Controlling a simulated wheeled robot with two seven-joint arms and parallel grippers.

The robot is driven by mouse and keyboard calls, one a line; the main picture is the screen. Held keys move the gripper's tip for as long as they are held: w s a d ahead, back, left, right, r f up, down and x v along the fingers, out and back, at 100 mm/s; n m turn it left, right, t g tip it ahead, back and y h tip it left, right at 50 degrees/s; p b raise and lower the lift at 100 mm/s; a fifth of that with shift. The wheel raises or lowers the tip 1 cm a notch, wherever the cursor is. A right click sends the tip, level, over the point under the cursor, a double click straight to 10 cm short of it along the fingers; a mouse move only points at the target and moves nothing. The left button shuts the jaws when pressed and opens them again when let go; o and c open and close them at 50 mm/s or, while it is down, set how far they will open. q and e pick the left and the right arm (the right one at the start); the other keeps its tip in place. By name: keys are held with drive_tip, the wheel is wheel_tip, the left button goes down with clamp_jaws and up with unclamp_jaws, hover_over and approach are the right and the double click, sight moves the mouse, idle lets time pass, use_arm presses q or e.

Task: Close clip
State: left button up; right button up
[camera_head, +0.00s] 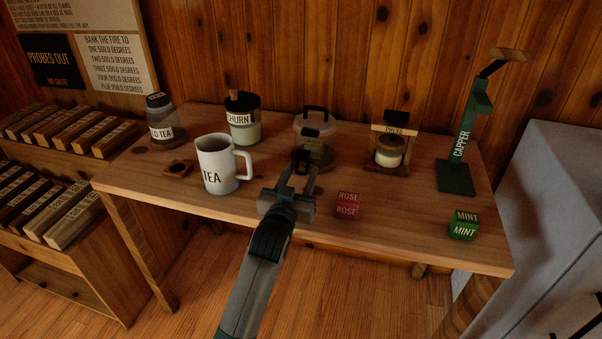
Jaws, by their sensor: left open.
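A squat clear glass jar (328,148) stands at the back middle of the wooden table, with a black handle-like piece at its top. A dark clip (309,133) shows on its front side, facing me. Whether the clip is fastened or loose, I cannot tell. My left gripper (298,170) reaches over the table's front edge to just in front of the jar. Its two fingers are apart and point at the jar's front, just below the clip. I see nothing held between them, and whether they touch the jar is unclear. My right gripper is out of view.
A white TEA mug (214,168) stands close left of my gripper. A pink ROSE block (347,206) lies close right. The CHURN jar (242,124), PRESS (392,143), green CAPPER (463,145) and MINT block (464,226) also stand on the table (400,230). The front right middle is clear.

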use_arm(q)
drive_tip(key=shift+w, duration=0.2)
clamp_jaws()
idle(0.3)
